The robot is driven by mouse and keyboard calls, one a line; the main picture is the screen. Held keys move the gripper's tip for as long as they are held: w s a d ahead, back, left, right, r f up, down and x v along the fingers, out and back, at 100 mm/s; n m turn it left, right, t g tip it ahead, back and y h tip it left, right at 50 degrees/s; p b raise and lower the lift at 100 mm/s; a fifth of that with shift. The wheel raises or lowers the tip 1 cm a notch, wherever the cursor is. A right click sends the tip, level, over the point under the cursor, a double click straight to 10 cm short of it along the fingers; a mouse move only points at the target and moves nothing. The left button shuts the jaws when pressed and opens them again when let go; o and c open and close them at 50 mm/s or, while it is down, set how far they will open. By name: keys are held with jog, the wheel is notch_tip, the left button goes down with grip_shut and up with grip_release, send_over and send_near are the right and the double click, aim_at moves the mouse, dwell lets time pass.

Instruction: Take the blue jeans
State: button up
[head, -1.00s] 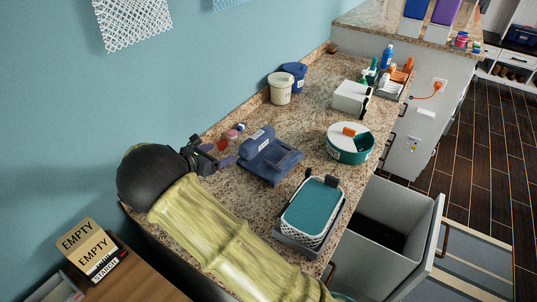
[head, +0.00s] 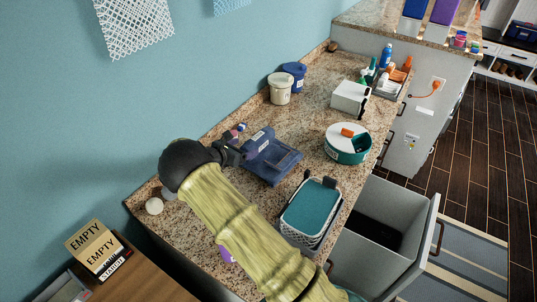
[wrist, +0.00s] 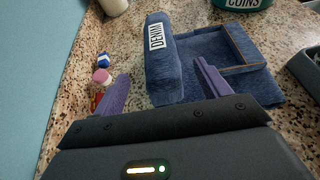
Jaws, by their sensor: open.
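The blue jeans (head: 275,160) lie folded on the granite counter, with a thick rolled part at the left bearing a white DENIM label. In the wrist view the jeans (wrist: 163,70) lie just ahead of my gripper. My gripper (head: 236,150) is open and empty, at the near left end of the jeans. In the wrist view my gripper (wrist: 162,82) has its left finger left of the roll and its right finger overlapping the folded part. The roll's near end shows between the fingers. I cannot tell whether they touch the cloth.
Small bottles (wrist: 102,76) lie left of the jeans near the wall. A teal-topped basket (head: 312,208) stands right of them. A round teal COINS tin (head: 347,150) and a white tub (head: 280,90) stand farther back. An open drawer (head: 385,225) juts out at the right.

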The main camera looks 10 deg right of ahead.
aim_at(251, 144)
jog(key=p+x, duration=0.3)
jog(key=x, duration=0.2)
jog(key=shift+w+d, duration=0.1)
jog(key=shift+d, duration=0.1)
jog(key=shift+f, duration=0.1)
jog(key=shift+a, duration=0.2)
jog(key=shift+d, duration=0.15)
grip_shut()
